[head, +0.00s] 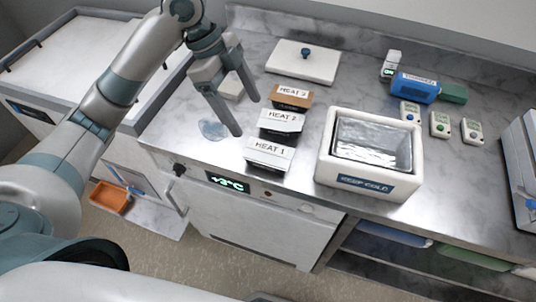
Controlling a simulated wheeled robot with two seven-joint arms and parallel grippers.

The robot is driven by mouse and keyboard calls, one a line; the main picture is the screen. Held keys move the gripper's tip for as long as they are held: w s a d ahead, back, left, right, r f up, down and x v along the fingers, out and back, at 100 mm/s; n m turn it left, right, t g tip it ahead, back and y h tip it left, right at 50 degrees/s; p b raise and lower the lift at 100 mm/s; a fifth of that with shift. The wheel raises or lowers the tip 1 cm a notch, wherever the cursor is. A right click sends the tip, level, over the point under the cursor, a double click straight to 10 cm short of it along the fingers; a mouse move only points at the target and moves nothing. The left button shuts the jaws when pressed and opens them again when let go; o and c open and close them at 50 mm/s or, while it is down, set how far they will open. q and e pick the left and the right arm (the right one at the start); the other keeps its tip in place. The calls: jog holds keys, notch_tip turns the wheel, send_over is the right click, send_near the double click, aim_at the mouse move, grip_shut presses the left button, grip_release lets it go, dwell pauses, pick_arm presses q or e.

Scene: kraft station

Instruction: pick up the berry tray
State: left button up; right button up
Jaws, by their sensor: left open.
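No tray in view is marked as berries, so I cannot tell for sure which one is the berry tray. A small orange tray (110,197) sits low at the left, on a pale surface by the open door below the counter; its contents are too small to make out. My left gripper (247,117) is open and empty above the counter, fingers pointing down, just left of the HEAT boxes. It is far above and to the right of the orange tray. My right gripper is not in view.
Boxes marked HEAT 1 (268,154), HEAT 2 (281,121) and HEAT 3 (291,95) stand in a row on the counter (185,125). Right of them is a white KEEP COLD box (329,170). A white lidded slab (303,66) lies behind. Several small devices stand at right.

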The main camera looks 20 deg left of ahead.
pick_arm(q)
jog(key=p, duration=0.2)
send_near(268, 153)
jog(key=x, duration=0.2)
jog(key=shift+w+f, duration=0.25)
jog(key=shift+f, duration=0.3)
jog(key=shift+d, duration=0.1)
jog(key=shift+s+d+f, duration=0.15)
jog(key=shift+d+f, duration=0.1)
jog(key=shift+f, duration=0.3)
jog(key=p+x, duration=0.1)
jog(key=x, duration=0.2)
jog(key=shift+s+p, duration=0.15)
jog(key=shift+p, duration=0.15)
jog(key=shift+d+f, duration=0.2)
jog(key=shift+f, duration=0.2)
jog(key=c, duration=1.2)
